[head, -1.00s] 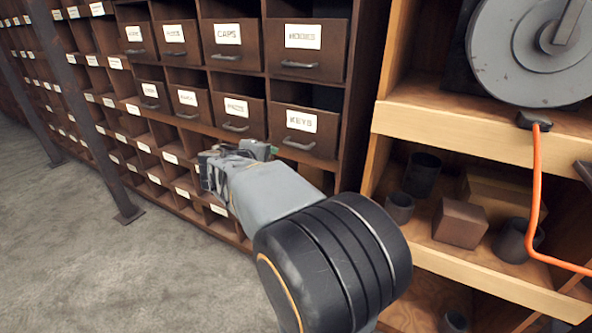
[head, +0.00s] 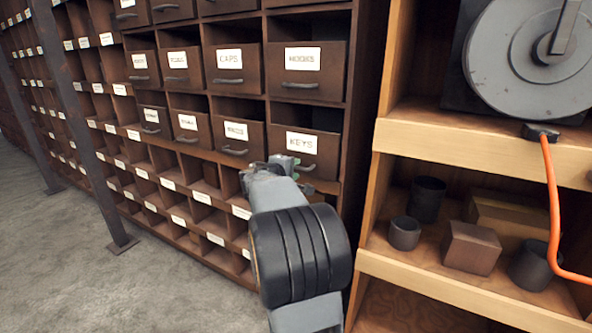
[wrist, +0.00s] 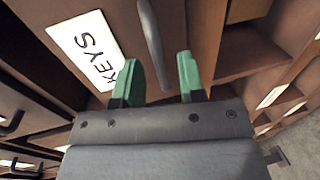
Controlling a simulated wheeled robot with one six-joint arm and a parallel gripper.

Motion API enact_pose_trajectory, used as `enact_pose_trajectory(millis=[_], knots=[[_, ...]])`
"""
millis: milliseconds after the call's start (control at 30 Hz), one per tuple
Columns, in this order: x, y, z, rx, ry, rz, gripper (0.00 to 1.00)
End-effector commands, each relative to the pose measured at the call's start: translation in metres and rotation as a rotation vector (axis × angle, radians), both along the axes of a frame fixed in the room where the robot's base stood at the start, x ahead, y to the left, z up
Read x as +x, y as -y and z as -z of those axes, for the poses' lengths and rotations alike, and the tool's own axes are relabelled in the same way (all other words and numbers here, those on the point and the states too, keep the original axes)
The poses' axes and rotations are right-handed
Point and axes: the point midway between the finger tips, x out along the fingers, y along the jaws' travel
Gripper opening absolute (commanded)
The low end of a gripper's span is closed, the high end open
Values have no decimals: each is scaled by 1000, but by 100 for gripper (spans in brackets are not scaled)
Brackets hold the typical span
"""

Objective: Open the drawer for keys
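The drawer for keys (head: 325,151) is a brown wooden drawer with a white label reading KEYS (head: 301,143), in the lower drawer row at the right end of the cabinet. It looks shut. Its curved metal handle (wrist: 152,42) shows in the wrist view, running between the lines of my two green fingertips. My gripper (head: 272,167) is just in front of the drawer's lower left part. In the wrist view my gripper (wrist: 160,80) is open, with a clear gap between the fingers. The handle's near end reaches toward that gap; I cannot tell whether it touches a finger.
Open cubbies (head: 205,180) lie below. A light wooden shelf (head: 450,150) with a reel (head: 525,50) and cups stands right. Grey floor (head: 60,250) is free at left.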

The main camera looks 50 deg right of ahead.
Motion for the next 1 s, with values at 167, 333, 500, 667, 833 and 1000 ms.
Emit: enact_pose_trajectory(millis=[167, 333, 500, 667, 833, 1000], knots=[[4, 15, 3, 0, 0, 0, 37], [6, 21, 4, 0, -1, -1, 37], [6, 21, 4, 0, 0, -1, 37], [6, 21, 4, 0, 0, -1, 31], [6, 21, 4, 0, 0, -1, 15], [6, 21, 4, 0, 0, -1, 0]])
